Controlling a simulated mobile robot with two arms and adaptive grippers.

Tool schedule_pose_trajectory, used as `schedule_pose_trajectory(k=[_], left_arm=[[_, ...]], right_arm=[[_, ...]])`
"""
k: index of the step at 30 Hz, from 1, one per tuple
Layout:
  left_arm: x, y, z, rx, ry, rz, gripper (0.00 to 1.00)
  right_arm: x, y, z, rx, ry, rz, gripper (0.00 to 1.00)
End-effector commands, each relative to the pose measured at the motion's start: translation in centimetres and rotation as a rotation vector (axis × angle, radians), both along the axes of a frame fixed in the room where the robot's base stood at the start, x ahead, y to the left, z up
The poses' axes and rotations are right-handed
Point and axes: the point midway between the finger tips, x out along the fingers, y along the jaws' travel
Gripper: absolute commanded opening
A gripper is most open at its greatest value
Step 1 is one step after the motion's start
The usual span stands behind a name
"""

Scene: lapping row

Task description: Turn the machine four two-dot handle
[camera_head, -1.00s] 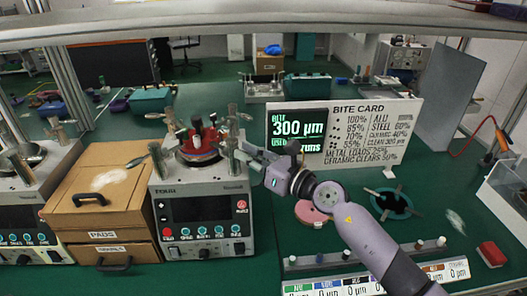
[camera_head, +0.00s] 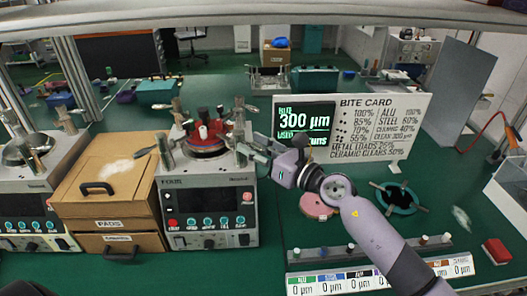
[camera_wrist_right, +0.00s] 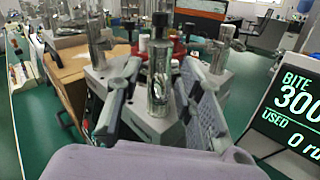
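Machine four (camera_head: 209,205) stands in the middle of the bench, with "FOUR" on its front panel. Several silver upright handles rise around its red-centred top. My right gripper (camera_head: 257,151) is at the machine's right side, by the front-right silver handle (camera_head: 239,128). In the right wrist view my right gripper (camera_wrist_right: 160,105) is open, its two grey fingers apart on either side of a silver upright handle (camera_wrist_right: 160,80). I cannot tell whether the fingers touch it, and no dot marks are readable.
A cardboard drawer box (camera_head: 110,190) stands left of machine four, with another machine (camera_head: 30,200) beyond it. The bite card board (camera_head: 375,128) stands behind my right arm. A pink disc (camera_head: 318,206), a dark green ring (camera_head: 397,198) and a red block (camera_head: 497,251) lie to the right.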

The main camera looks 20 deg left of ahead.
Motion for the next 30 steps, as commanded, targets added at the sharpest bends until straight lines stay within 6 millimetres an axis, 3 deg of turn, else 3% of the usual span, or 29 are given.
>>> schedule_pose_trajectory(k=[18,30], left_arm=[[0.1,-0.3,0.0,-0.003,-0.001,-0.001,0.34],[0.1,-0.3,0.0,-0.003,-0.001,-0.001,0.34]], right_arm=[[-2.9,-10.4,-0.1,-0.002,0.002,-0.002,0.34],[-3.3,-11.3,-0.1,-0.001,0.001,0.000,0.34]])
